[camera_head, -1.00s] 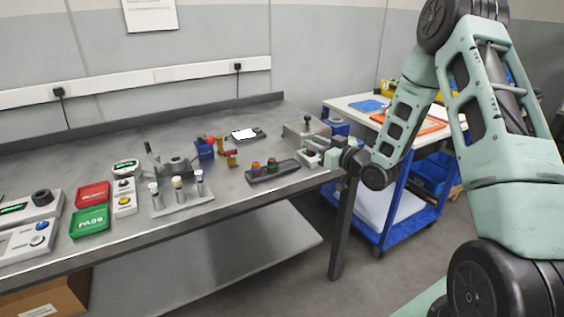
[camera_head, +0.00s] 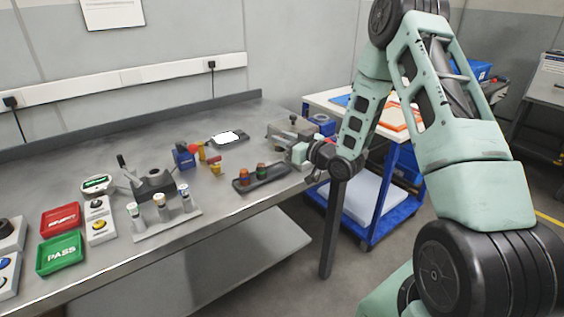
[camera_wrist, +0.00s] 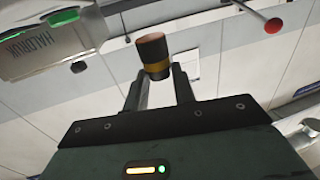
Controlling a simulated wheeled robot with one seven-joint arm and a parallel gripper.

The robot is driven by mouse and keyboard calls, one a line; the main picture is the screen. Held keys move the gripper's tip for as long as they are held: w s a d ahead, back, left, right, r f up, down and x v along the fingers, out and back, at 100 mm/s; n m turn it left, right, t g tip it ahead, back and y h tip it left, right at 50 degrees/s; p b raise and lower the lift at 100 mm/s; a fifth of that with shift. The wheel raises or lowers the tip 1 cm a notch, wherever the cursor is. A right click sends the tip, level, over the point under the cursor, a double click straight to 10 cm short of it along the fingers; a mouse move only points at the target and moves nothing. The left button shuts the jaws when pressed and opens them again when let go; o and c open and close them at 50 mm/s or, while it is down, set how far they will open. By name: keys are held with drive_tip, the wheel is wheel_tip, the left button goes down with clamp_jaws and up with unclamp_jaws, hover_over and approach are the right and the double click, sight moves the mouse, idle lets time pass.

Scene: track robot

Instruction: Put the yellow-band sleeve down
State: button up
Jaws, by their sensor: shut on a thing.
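The yellow-band sleeve (camera_wrist: 154,57) shows in the wrist view as a short dark cylinder with a yellow band and a copper-coloured end. My gripper (camera_wrist: 160,75) is shut on it, with one finger on each side. In the head view my gripper (camera_head: 299,153) is over the right end of the bench, close to a grey fixture. I cannot make out the sleeve there. A dark tray (camera_head: 277,178) to the left of my gripper holds an orange-marked sleeve (camera_head: 244,177) and a green-marked sleeve (camera_head: 262,172).
The grey fixture (camera_head: 286,129) with a black knob stands just behind my gripper. A blue cart (camera_head: 372,222) is right of the bench.

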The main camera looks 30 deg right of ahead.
drive_tip(key=shift+f, duration=3.2)
drive_tip(key=shift+f, duration=0.2)
drive_tip(key=o, duration=1)
drive_tip(key=shift+o, duration=0.2)
drive_tip(key=shift+s, duration=0.1)
